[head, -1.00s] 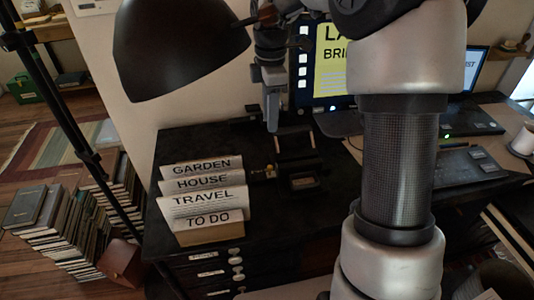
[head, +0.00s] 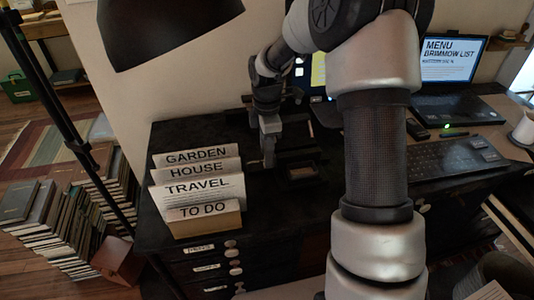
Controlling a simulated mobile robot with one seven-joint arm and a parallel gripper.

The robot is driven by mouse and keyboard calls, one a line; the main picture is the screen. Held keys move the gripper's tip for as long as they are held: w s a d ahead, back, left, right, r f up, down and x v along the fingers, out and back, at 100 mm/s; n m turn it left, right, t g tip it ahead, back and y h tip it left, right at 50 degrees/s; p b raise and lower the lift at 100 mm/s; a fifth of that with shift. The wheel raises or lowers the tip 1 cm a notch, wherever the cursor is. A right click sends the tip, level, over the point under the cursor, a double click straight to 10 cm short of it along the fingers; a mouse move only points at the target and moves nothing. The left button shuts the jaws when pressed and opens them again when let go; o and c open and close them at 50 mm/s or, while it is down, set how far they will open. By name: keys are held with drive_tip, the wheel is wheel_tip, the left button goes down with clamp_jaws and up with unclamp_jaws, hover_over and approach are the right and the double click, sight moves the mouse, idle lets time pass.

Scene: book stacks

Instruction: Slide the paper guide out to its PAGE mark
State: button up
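My gripper (head: 268,158) points down at the left side of a small dark device (head: 303,171) on the black desk top. Its fingertips are low, beside the device's left end. I cannot tell whether they touch it, or whether the fingers are apart or closed. The paper guide is not clear in this view; its likely place at the device's left end is covered by the gripper. The PAGE mark is not readable.
A file holder (head: 208,223) with sheets marked GARDEN, HOUSE, TRAVEL and TO DO stands close left of my gripper. A black lamp shade (head: 165,30) hangs above left. A laptop (head: 450,75) stands right. Book stacks (head: 55,235) fill the floor at left.

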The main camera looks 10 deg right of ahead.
sight(252, 169)
drive_tip(key=shift+f, duration=0.1)
clamp_jaws()
drive_tip(key=shift+a+p, duration=0.35)
drive_tip(key=shift+a, duration=1.95)
unclamp_jaws()
drive_tip(key=shift+a, duration=0.1)
wheel_tip(252, 169, up, 18)
drive_tip(key=p, duration=0.4)
drive_tip(key=shift+f, duration=0.25)
